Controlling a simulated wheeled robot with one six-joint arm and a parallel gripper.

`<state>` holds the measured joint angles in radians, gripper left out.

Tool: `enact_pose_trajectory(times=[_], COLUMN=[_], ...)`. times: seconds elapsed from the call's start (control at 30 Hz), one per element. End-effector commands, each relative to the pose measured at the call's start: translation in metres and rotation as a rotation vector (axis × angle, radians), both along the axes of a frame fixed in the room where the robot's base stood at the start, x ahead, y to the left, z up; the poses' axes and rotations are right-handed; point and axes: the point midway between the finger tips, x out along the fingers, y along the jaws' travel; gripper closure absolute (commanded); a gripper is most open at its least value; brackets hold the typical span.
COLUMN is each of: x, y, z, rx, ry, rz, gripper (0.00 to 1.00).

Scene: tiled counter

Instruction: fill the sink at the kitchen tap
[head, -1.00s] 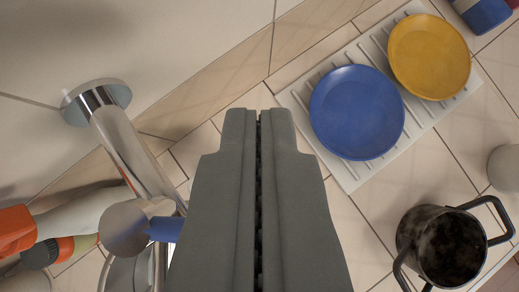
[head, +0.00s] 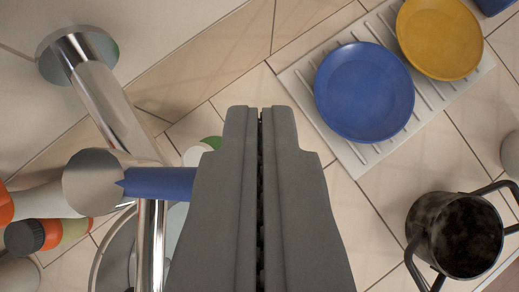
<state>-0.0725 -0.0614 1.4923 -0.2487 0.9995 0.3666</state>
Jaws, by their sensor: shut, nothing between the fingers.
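The chrome kitchen tap (head: 108,108) comes out of the wall at the upper left on a round flange. Its round body end (head: 92,182) carries a blue lever (head: 158,183) that points right, and the lever's right end meets my gripper's left side in the picture; I cannot tell whether they touch. A chrome spout (head: 151,245) runs down from the tap. The sink (head: 112,255) shows only as a curved metal rim at the lower left, mostly hidden by the spout and my gripper. My gripper (head: 260,112) is shut and empty, in the middle of the view.
A white ribbed drainboard (head: 299,86) with a blue plate (head: 364,92) and a yellow plate (head: 438,38) lies at the upper right. A dark pot (head: 462,236) stands at the lower right. Bottles (head: 36,236) crowd the lower left. Tiles between gripper and pot are clear.

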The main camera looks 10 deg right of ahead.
Motion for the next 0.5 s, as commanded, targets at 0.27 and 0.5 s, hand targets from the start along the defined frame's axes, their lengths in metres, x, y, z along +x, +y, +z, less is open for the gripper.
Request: enact_pose_trajectory(times=[0.27, 0.5], x=[-0.0033, -0.0055], y=[0.0009, 0.0018], z=[0.0, 0.0001], rx=[-0.001, 0.0], ry=[0.001, 0.001], rz=[-0.047, -0.086], gripper=[1.0, 1.0])
